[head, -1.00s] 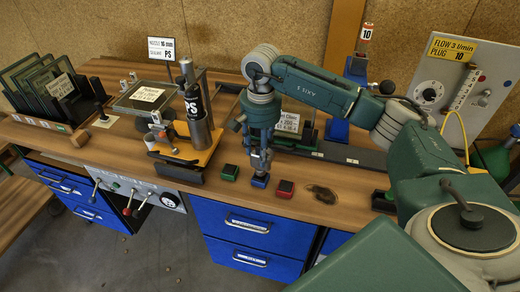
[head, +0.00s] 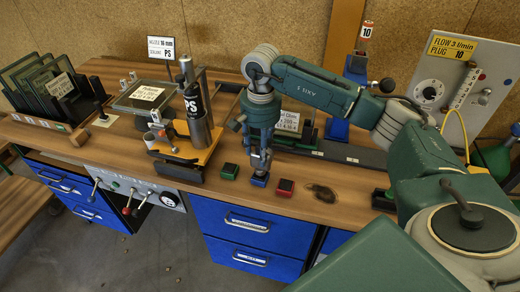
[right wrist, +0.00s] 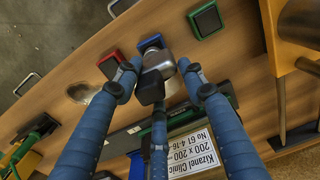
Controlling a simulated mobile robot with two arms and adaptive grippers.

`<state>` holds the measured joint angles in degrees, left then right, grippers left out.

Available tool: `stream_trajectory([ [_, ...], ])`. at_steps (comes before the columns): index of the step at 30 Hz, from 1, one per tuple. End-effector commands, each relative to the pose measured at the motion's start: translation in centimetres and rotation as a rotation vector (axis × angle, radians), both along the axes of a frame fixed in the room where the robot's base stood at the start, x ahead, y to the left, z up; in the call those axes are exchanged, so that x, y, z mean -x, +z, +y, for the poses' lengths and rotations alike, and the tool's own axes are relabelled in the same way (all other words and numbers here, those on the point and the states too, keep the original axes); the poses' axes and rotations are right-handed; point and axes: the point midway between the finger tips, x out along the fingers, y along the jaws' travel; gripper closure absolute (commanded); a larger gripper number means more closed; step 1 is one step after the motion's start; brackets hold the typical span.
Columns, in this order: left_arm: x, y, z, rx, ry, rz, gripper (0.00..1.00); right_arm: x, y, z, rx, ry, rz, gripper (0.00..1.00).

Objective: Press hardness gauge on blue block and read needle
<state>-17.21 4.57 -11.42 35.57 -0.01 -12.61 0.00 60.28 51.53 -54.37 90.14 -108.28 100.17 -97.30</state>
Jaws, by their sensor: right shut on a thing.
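My right gripper (head: 260,158) points down over the blue block (head: 260,180) on the wooden bench. No dial face or needle is readable. My left gripper is not in view.
A green block (head: 230,171) stands left of the blue block and a red block (head: 285,188) right of it. A dark patch (head: 322,193) lies further right. A fixture with a dark cylinder marked PS (head: 196,115) stands to the left. The bench's front edge is close.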

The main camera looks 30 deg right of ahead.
Motion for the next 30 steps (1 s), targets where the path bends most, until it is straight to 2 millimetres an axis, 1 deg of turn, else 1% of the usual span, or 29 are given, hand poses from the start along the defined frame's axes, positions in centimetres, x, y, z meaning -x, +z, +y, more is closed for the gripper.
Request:
stream_trajectory([
  [1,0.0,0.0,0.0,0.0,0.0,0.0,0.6,0.2,-0.3,0.1,0.0,0.002,0.006,0.91],
  [5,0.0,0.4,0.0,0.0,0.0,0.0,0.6,0.2,0.3,0.1,0.0,0.002,0.006,0.91],
  [24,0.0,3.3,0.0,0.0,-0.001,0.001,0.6,0.0,5.7,0.0,0.001,0.001,0.001,0.91],
  [30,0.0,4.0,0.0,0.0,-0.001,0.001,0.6,0.1,6.9,0.0,0.0,0.001,0.002,0.91],
])
